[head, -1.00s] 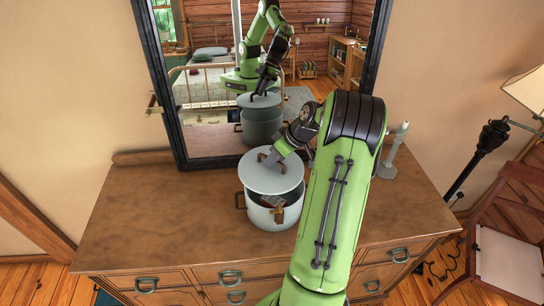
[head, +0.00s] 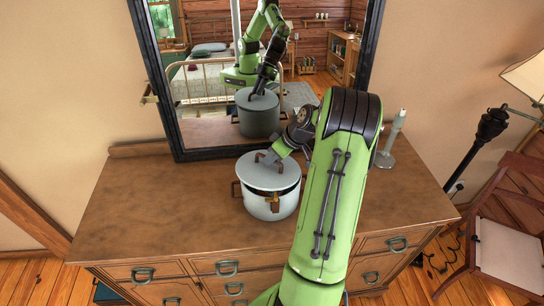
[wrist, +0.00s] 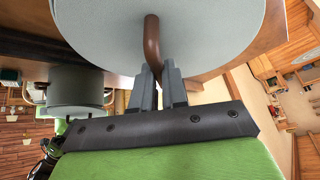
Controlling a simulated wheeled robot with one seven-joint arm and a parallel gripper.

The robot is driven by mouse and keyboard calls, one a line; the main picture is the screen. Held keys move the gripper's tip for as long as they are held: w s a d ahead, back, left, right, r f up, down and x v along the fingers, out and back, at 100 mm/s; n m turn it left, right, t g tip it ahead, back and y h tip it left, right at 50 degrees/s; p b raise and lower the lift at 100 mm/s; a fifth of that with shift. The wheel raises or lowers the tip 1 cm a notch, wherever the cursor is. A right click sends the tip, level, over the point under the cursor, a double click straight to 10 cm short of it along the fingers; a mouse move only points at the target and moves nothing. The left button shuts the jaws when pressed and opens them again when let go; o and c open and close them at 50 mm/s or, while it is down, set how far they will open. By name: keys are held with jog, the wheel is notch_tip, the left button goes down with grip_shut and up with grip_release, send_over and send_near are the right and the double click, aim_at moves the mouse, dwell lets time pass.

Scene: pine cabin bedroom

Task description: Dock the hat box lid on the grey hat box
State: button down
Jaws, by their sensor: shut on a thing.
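The grey hat box (head: 262,207) stands on the wooden dresser, with brown handles on its sides and a brown clasp at its front. The hat box lid (head: 262,173) is a pale grey disc with a brown arched handle. It is over the box mouth, tilted a little, with a dark gap at the front right. Whether its back edge touches the rim is hidden. My gripper (head: 272,157) is shut on the lid's handle. In the wrist view the fingers (wrist: 160,85) pinch the brown handle (wrist: 152,45) against the lid's top (wrist: 215,30).
A large black-framed mirror (head: 180,120) stands behind the box and reflects my arm and the room. A pale candlestick (head: 390,145) stands on the dresser to the right of my arm. The dresser top (head: 130,205) is bare on the left.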

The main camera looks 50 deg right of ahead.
jog(key=shift+s+d+f, duration=0.65)
jog(key=shift+s+d, duration=0.15)
jog(key=shift+s, duration=0.1)
dwell(0.7)
jog(key=shift+r, duration=0.1)
jog(key=shift+w+d+r+p, duration=0.1)
jog(key=shift+w+r+p, duration=0.05)
jog(key=shift+r+p, duration=0.2)
jog(key=shift+w+d+r+p, duration=0.1)
jog(key=shift+w+r+p, duration=0.1)
jog(key=shift+r, duration=0.25)
jog(key=shift+w+a+r, duration=0.1)
jog(key=shift+w+a, duration=0.25)
jog(key=shift+w, duration=0.2)
jog(key=shift+s+a+f+b, duration=0.1)
jog(key=shift+s+f+b, duration=0.05)
jog(key=shift+f+b, duration=0.65)
dwell(0.3)
jog(key=shift+f, duration=0.25)
jog(key=shift+b, duration=0.35)
jog(key=shift+s+f, duration=0.15)
jog(key=shift+f, duration=0.15)
jog(key=shift+r, duration=0.1)
